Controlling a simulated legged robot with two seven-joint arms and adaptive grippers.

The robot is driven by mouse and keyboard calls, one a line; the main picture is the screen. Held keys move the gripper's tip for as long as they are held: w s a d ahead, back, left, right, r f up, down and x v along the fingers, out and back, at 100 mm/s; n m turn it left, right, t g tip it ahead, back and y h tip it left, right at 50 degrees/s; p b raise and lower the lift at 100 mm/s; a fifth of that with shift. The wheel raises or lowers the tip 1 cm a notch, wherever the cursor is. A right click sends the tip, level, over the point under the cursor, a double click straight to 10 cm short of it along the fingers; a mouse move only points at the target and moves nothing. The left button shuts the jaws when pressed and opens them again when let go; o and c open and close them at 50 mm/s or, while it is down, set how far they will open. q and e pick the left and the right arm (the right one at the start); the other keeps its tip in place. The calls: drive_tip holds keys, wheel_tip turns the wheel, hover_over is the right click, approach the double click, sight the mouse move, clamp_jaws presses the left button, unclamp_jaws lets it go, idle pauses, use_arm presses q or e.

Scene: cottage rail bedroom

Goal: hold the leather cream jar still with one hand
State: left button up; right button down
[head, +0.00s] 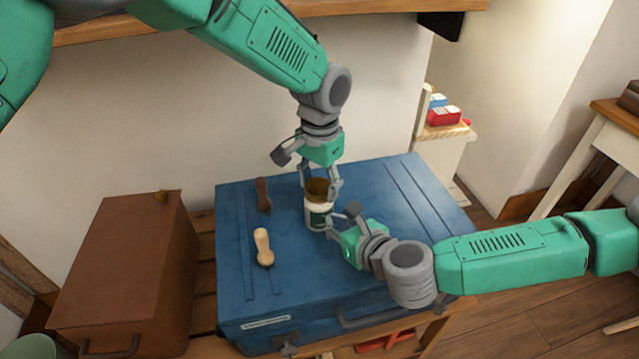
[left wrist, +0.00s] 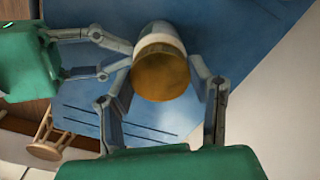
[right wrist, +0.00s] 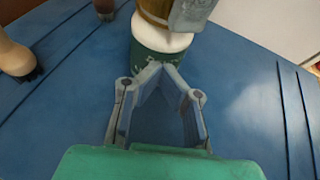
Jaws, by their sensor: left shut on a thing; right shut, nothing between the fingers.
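The leather cream jar (head: 318,213) stands upright on the blue trunk, with a brown-gold lid, a white shoulder and a dark green label. My left gripper (head: 320,186) comes down from above and is shut on the jar around its lid; the lid's top (left wrist: 161,75) shows between the fingers in the left wrist view. My right gripper (head: 333,223) is low at the jar's right side, shut and empty. In the right wrist view its fingertips (right wrist: 156,70) meet in front of the green label (right wrist: 150,62); I cannot tell whether they touch it.
The blue trunk (head: 300,285) carries a light-handled brush (head: 263,248) and a dark-handled brush (head: 263,195), left of the jar. A brown box (head: 125,265) stands at the left. The trunk's right part is clear.

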idle(0.8)
use_arm(q)
drive_tip(key=o, duration=1.3)
